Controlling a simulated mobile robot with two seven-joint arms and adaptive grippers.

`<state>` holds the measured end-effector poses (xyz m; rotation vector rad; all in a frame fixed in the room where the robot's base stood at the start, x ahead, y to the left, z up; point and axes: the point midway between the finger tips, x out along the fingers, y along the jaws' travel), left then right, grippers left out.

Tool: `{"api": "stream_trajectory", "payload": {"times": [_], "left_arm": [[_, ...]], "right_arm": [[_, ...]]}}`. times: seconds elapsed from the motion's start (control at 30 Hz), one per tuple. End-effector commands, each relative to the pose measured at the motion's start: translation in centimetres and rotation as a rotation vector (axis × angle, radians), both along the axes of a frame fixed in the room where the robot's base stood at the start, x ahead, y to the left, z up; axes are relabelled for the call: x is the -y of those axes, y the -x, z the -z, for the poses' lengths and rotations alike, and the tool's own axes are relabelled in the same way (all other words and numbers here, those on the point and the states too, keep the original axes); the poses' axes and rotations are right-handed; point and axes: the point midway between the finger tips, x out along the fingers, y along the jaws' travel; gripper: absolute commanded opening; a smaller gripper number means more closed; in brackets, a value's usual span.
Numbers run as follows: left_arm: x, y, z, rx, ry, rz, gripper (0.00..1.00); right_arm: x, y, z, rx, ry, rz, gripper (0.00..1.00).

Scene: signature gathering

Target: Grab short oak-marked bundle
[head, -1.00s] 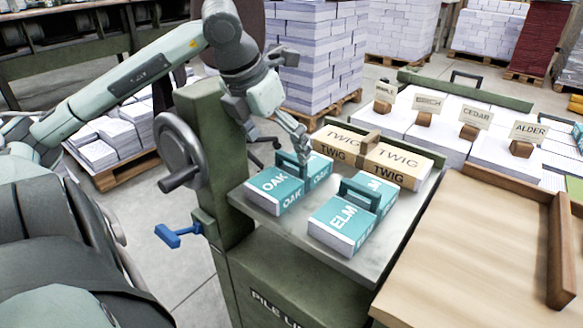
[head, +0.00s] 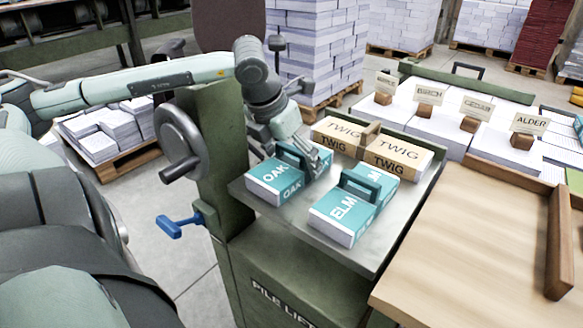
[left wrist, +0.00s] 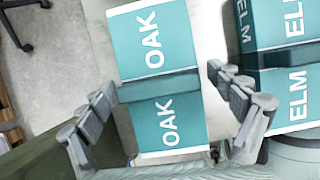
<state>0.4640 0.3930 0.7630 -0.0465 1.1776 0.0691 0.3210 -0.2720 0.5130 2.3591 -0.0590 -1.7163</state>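The short oak-marked bundle (head: 272,184) is a teal-covered paper block lettered OAK, with a raised dark teal handle strap across its middle. It lies at the left of the pile lift's grey plate (head: 290,232). My left gripper (head: 303,158) is low over its right and far part, partly hiding it. In the left wrist view the OAK bundle (left wrist: 163,125) lies between the spread fingers of the left gripper (left wrist: 165,102), one on each side. The fingers look open, with no clear grip on the bundle. My right gripper is not in view.
A teal ELM bundle (head: 345,217) lies close to the right, also near the right finger in the left wrist view (left wrist: 288,55). A tan TWIG bundle (head: 398,158) lies behind. A handwheel (head: 181,143) stands left; a wooden tray (head: 470,235) is right.

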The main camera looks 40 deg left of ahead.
Motion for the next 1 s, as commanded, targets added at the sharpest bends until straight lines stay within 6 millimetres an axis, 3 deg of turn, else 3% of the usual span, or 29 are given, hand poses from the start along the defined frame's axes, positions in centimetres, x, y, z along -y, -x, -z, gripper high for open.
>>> {"api": "stream_trajectory", "payload": {"times": [0.07,0.4,0.73,1.0], "left_arm": [[0.0,0.0,0.0,0.000,0.000,0.000,0.76],[0.0,0.0,0.0,0.000,0.001,0.000,0.34],[0.0,-0.1,-1.1,0.005,-0.001,0.000,0.34],[-0.1,-0.2,-6.5,0.008,-0.004,0.000,0.34]], "right_arm": [[0.0,0.0,0.0,-0.002,0.000,0.000,0.40],[0.0,0.4,0.3,-0.012,0.000,0.000,0.40],[0.0,0.6,0.4,-0.016,0.000,0.001,0.40],[0.0,0.6,0.6,-0.018,0.000,0.001,0.40]]}}
